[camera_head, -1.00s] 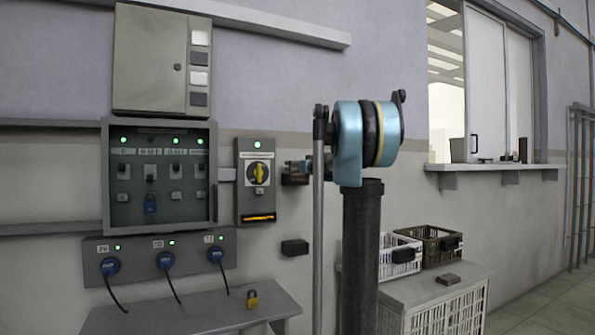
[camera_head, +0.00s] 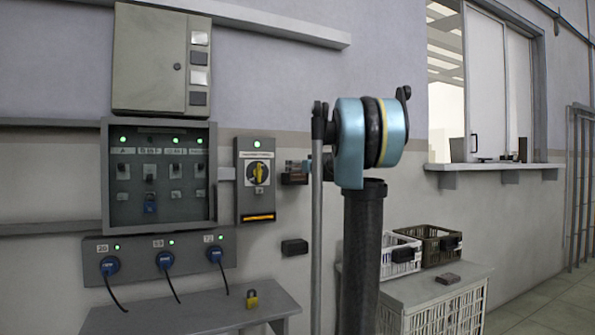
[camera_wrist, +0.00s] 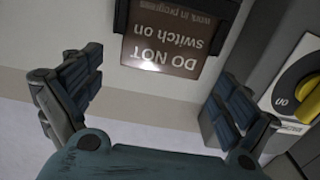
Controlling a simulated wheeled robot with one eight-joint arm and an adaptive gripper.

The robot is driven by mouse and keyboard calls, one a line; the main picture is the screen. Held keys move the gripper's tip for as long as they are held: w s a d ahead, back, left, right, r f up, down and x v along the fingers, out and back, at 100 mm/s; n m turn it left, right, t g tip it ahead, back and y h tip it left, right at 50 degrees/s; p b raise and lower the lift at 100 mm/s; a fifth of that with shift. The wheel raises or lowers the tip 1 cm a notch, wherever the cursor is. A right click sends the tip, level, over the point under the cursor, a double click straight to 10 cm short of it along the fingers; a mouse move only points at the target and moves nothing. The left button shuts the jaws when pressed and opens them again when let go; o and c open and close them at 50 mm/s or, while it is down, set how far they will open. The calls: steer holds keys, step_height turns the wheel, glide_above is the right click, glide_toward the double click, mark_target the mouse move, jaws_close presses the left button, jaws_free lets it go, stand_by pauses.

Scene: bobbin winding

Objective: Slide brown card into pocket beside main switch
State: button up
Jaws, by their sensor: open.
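The brown card (camera_wrist: 168,48) carries white lettering, "DO NOT switch on", upside down in the wrist view. Its upper part in that view sits within a dark holder, the pocket (camera_wrist: 121,16). In the head view the pocket (camera_head: 294,179) is a small dark piece on the wall, right of the main switch (camera_head: 257,200). The main switch has a yellow knob and also shows at right in the wrist view (camera_wrist: 297,96). My gripper (camera_wrist: 150,90) is open, its fingers apart on either side below the card, not touching it. In the head view my arm mostly hides the gripper.
Left of the switch are a lockout cabinet (camera_head: 158,140) and a socket panel (camera_head: 130,246) with blue plugs. A yellow padlock (camera_head: 252,299) lies on the shelf (camera_head: 200,315) below. Crates (camera_head: 397,262) stand at right. A dark box (camera_head: 294,247) is on the wall below the pocket.

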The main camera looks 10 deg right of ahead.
steer(key=v, duration=0.9)
steer(key=s+a+f+n+g+y, duration=0.1)
steer(key=s+a+f+g, duration=0.4)
steer(key=s+f, duration=0.65)
steer(key=s+a+f+g, duration=0.3)
steer(key=s+a+f, duration=0.4)
steer(key=s+f, duration=0.45)
steer(key=s+d+f+m+g+h, duration=0.2)
steer(key=s+d+f+g+h, duration=0.1)
steer(key=s+f, duration=0.8)
steer(key=s+d+f+m+g+h, duration=0.2)
steer(key=s+d+f, duration=0.4)
steer(key=s+f, duration=0.6)
step_height(320, 180, down, 2)
steer(key=shift+s+f+g+h, duration=0.2)
steer(key=shift+s+g+h, duration=0.1)
steer(key=shift+g+h, duration=0.6)
steer(key=shift+w+f, duration=0.2)
steer(key=shift+w, duration=0.3)
